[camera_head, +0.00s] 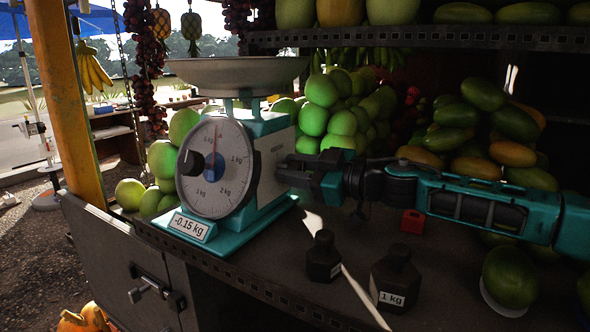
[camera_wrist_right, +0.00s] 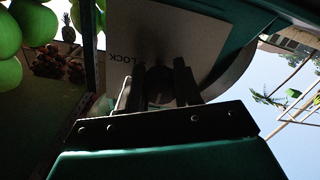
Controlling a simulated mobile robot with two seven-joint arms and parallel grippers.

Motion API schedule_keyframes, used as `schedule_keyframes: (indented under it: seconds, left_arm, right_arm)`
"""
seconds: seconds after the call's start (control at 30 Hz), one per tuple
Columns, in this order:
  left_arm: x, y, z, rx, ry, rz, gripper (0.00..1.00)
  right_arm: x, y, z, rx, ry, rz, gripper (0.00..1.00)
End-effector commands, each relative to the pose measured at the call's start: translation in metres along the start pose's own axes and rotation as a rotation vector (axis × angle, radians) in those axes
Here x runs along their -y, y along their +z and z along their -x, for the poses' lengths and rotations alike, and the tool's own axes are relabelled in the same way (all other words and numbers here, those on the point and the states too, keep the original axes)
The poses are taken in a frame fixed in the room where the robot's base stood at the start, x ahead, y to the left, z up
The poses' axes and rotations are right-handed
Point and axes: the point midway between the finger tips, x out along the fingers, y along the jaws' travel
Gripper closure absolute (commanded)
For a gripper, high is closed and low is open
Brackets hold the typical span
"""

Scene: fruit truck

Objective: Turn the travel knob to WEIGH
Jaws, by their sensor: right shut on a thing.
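A teal scale (camera_head: 262,226) with a round white dial and a metal pan (camera_head: 236,72) stands on the counter. Its front plate reads -0.15 kg. My right gripper (camera_head: 287,170) reaches in from the right to the scale's pale side panel and is shut on a dark travel knob there. The right wrist view shows the dark knob (camera_wrist_right: 160,82) between the two fingers, with the word LOCK on the panel (camera_wrist_right: 185,38) beside it. The fingers hide part of the knob and panel, so its pointing direction cannot be told. My left gripper is not in view.
A small red block (camera_head: 412,221) lies below my right arm. Green fruit (camera_head: 320,105) is piled behind the scale, with more fruit at right.

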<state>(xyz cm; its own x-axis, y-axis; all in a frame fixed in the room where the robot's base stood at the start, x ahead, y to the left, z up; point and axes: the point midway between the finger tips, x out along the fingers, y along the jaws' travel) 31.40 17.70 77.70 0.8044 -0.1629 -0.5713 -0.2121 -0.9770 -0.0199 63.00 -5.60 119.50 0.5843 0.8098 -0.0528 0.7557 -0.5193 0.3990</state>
Motion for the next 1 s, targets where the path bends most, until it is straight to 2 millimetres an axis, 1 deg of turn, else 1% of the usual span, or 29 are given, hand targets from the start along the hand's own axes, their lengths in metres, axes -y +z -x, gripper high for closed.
schedule_keyframes:
  seconds: [0.3, 0.7, 0.73, 1.0]
  left_arm:
    - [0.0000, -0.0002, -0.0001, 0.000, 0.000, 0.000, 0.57]
    - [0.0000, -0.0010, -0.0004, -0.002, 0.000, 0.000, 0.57]
    - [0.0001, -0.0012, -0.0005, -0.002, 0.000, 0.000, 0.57]
    - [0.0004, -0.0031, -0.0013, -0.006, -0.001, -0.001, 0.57]
  right_arm:
    - [0.0000, 0.0004, 0.0002, 0.002, 0.004, 0.074, 0.97]
    - [0.0000, 0.0003, 0.0001, 0.002, 0.004, 0.080, 0.97]
    - [0.0000, 0.0004, 0.0001, 0.002, 0.004, 0.080, 0.66]
    - [0.0000, 0.0002, 0.0001, 0.002, 0.004, 0.078, 0.41]
